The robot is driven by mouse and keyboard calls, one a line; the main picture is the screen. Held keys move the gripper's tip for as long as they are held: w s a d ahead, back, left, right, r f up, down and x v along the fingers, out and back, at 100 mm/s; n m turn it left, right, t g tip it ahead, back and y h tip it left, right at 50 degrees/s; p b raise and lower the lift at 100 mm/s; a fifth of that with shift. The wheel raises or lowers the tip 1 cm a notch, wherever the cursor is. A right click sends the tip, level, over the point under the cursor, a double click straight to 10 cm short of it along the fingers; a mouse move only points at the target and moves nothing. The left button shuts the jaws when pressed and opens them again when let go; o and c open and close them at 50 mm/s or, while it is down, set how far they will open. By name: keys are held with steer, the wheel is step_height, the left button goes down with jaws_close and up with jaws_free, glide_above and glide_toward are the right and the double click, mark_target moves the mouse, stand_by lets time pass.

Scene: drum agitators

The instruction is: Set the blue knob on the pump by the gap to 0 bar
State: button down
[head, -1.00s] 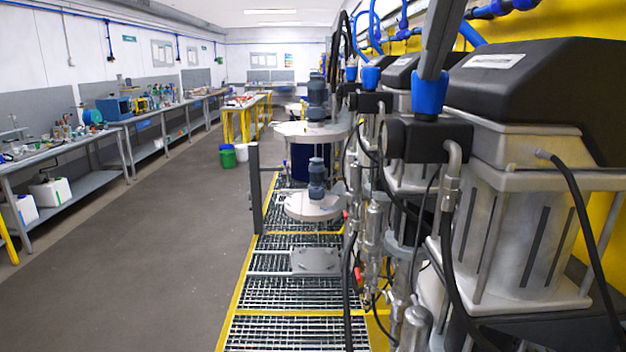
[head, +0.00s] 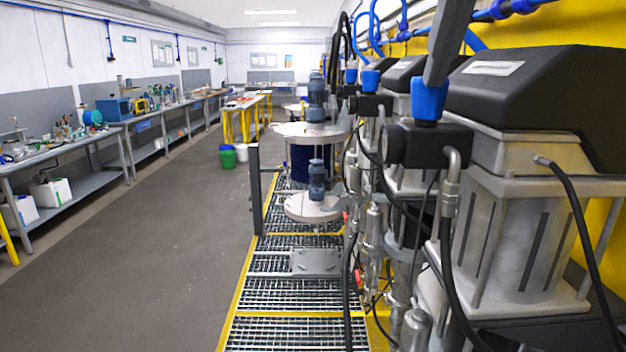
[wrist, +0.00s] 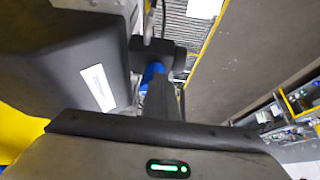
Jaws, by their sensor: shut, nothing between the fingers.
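The nearest pump (head: 520,225) stands at the right, with a black cover (head: 540,95) bearing a white label. A blue knob (head: 429,101) sits upright on its black regulator block (head: 425,146). My gripper (head: 433,82) is shut, and its dark grey fingers come down from above onto the top of this knob. They appear to touch it; the exact contact is hidden. In the wrist view the blue knob (wrist: 152,71) shows just beyond the fingertips (wrist: 158,80). More blue knobs, one at the middle pump (head: 370,80), stand farther back. No pressure reading is legible.
Hoses and pipes hang close around the block, such as a black hose (head: 447,280). Drum agitators (head: 316,205) stand over a yellow-edged grating (head: 285,294) to the left. The grey floor (head: 150,260) is open; benches (head: 60,160) line the far left.

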steer(key=shift+s+d+p, duration=0.1)
steer(key=shift+d+p, duration=0.4)
steer(key=shift+d, duration=0.15)
steer(key=shift+d+p, duration=0.3)
steer(key=shift+d, duration=0.3)
steer(key=shift+s+d, duration=0.1)
steer(key=shift+d, duration=0.05)
step_height(320, 180, up, 6)
steer(key=shift+s+f, duration=0.1)
stand_by(0.7)
